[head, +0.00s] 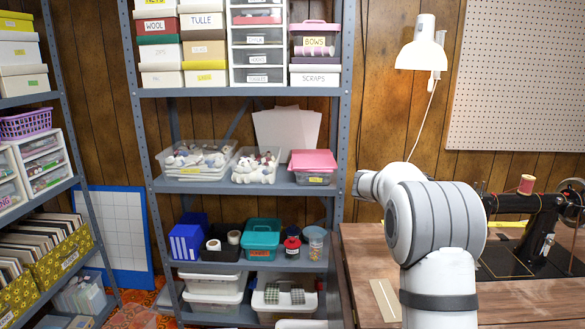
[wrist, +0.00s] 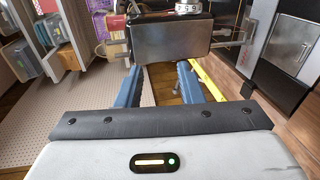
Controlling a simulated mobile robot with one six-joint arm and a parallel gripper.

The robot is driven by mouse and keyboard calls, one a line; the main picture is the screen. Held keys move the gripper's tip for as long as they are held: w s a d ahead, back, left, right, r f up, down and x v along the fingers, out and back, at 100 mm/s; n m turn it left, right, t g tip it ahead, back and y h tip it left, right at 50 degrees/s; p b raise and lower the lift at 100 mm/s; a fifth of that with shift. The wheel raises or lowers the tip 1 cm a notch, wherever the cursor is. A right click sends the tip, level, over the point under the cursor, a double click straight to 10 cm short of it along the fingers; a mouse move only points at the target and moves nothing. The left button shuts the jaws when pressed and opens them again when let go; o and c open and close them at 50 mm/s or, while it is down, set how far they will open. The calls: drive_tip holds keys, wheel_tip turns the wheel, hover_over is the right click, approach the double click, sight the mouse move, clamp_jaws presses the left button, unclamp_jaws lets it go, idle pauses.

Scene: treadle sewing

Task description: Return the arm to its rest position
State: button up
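My arm stands at the right of the head view in front of the sewing table (head: 360,255), with its upper link bent over to the left. The end of the arm is hidden in that view. In the wrist view my gripper (wrist: 158,68) shows as two blue fingers standing apart beyond the grey-white housing. The gap between them appears empty, and brown wood shows through it. A shiny metal box-shaped part (wrist: 170,38) lies just past the fingertips. I cannot tell what it belongs to or whether it touches them.
A black sewing machine (head: 535,222) with a pink spool (head: 526,184) stands right of my arm. A white lamp (head: 422,52) hangs above. A loaded grey shelf rack (head: 240,92) stands left of the table, and a pegboard (head: 520,75) covers the right wall.

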drive_tip(key=s+a+r+t+y+p, duration=0.1)
drive_tip(key=s+a+r+y+p, duration=0.2)
drive_tip(key=s, duration=0.8)
drive_tip(key=s+a+r+t+y+p, duration=0.1)
drive_tip(key=s+a+r+y+p, duration=0.3)
drive_tip(key=s+a+y+p, duration=0.3)
drive_tip(key=s+a+r+y+p, duration=0.4)
drive_tip(key=s+a+p, duration=0.8)
drive_tip(key=s+a, duration=0.3)
drive_tip(key=shift+s+r+t+y, duration=0.15)
drive_tip(key=shift+s+t+y, duration=0.35)
drive_tip(key=shift+y, duration=0.4)
drive_tip(key=shift+d, duration=0.1)
